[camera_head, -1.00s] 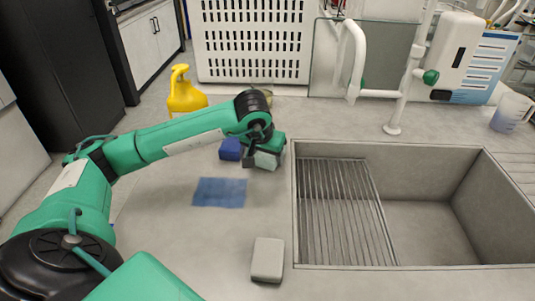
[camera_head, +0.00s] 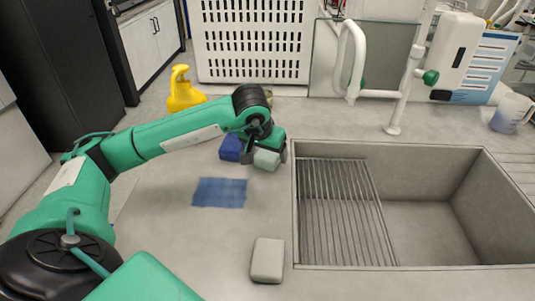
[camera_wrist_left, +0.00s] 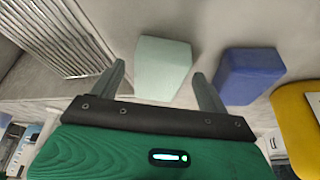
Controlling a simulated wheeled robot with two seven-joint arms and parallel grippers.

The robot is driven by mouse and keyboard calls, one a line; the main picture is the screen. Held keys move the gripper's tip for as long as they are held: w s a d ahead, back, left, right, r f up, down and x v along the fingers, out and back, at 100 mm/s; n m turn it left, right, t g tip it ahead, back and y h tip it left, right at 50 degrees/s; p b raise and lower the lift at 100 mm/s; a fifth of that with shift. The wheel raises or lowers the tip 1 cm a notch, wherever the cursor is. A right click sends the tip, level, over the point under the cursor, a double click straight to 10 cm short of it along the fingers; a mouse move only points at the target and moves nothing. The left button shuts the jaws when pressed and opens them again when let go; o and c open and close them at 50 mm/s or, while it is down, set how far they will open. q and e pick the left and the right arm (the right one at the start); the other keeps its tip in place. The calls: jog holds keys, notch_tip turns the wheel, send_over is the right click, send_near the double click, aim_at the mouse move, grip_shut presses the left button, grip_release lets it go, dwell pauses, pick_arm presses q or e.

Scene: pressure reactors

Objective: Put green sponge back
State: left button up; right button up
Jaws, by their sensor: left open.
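The pale green sponge (camera_head: 267,159) sits on the counter left of the sink, beside a blue sponge (camera_head: 230,148). My left gripper (camera_head: 265,154) is at the pale green sponge, with its fingers open. In the left wrist view the pale green sponge (camera_wrist_left: 162,68) lies between the two spread fingers of the gripper (camera_wrist_left: 160,82), with a gap on each side. The blue sponge (camera_wrist_left: 248,75) is just outside the right finger there. My right gripper is not in view.
A blue cloth (camera_head: 219,192) and a grey sponge-like block (camera_head: 267,260) lie on the counter. The sink (camera_head: 430,230) with a ribbed rack (camera_head: 340,215) is on the right. A yellow bottle (camera_head: 184,92) stands behind the arm. The front counter is mostly clear.

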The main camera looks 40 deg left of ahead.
pick_arm(q)
jog(key=v, duration=1)
jog(key=shift+s+r, duration=0.2)
